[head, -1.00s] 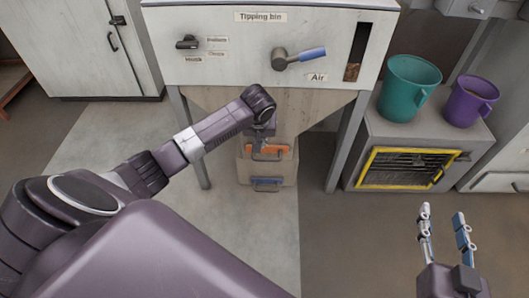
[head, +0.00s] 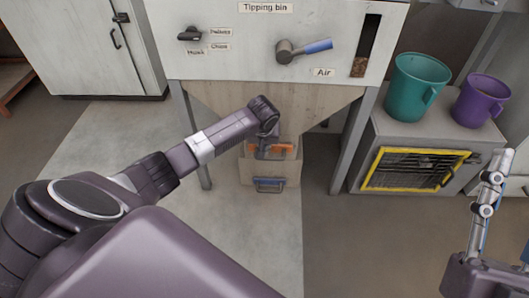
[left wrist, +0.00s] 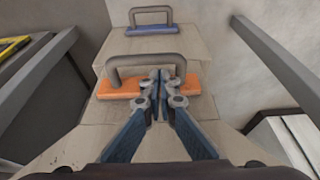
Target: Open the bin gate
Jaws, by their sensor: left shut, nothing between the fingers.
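The tipping bin (head: 265,90) stands ahead, with a hopper narrowing to its outlet. An orange plate with a grey loop handle (head: 285,149) sits low on the outlet, partly hidden by my left arm. In the left wrist view the orange plate (left wrist: 118,90) and its handle (left wrist: 125,62) are close. My left gripper (left wrist: 158,77) is shut and empty, its tips overlapping the handle's right part; contact is unclear. It also shows in the head view (head: 266,148), mostly hidden by the wrist. My right gripper (head: 495,158) is seen edge-on at the right, away from the bin.
A blue plate with a handle (head: 269,185) sits below the orange one. Above are a blue-handled lever (head: 305,48) by "Air" and a dark selector knob (head: 189,34). Grey bin legs (head: 352,140) flank the outlet. Teal (head: 415,85) and purple (head: 478,102) jugs stand right.

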